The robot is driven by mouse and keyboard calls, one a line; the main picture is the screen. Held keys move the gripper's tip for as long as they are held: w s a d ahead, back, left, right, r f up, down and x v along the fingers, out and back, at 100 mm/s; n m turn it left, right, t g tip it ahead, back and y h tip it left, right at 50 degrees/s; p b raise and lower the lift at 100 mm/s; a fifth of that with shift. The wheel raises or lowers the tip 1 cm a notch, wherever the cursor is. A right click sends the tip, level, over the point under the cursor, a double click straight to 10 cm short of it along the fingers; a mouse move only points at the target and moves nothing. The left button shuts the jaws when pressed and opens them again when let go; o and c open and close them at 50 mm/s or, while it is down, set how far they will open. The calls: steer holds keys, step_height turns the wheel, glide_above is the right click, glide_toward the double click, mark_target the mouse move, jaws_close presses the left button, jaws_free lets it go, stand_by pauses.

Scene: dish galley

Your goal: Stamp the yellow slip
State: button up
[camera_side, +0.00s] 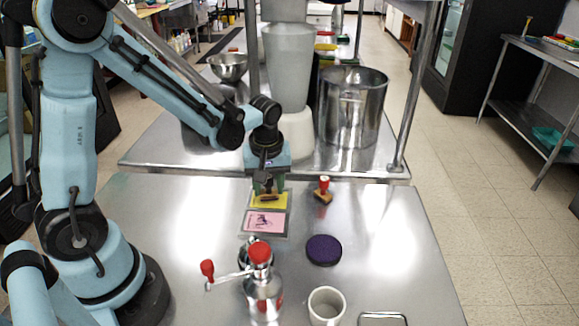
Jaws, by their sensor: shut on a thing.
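The yellow slip (281,202) lies on a grey board (285,228), above a pink slip (263,222) with a dark mark. My gripper (267,188) points down over the yellow slip, shut on a small dark thing, apparently a stamp (268,197). Its lower end shows against the slip; I cannot tell if it touches. Part of a green slip (281,185) shows behind the gripper. A red-handled stamp (323,188) with a wooden base stands on the table to the right. The round purple ink pad (323,250) lies nearer the front.
A metal grinder (262,285) with red knobs and a white cup (327,306) stand at the front. A large steel pot (352,105) and a steel bowl (229,67) stand on the table behind. The right part of the front table (395,235) is clear.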

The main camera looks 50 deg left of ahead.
steer(key=shift+f, duration=0.4)
stand_by(0.8)
steer(key=shift+r, duration=3.55)
steer(key=shift+d, duration=0.1)
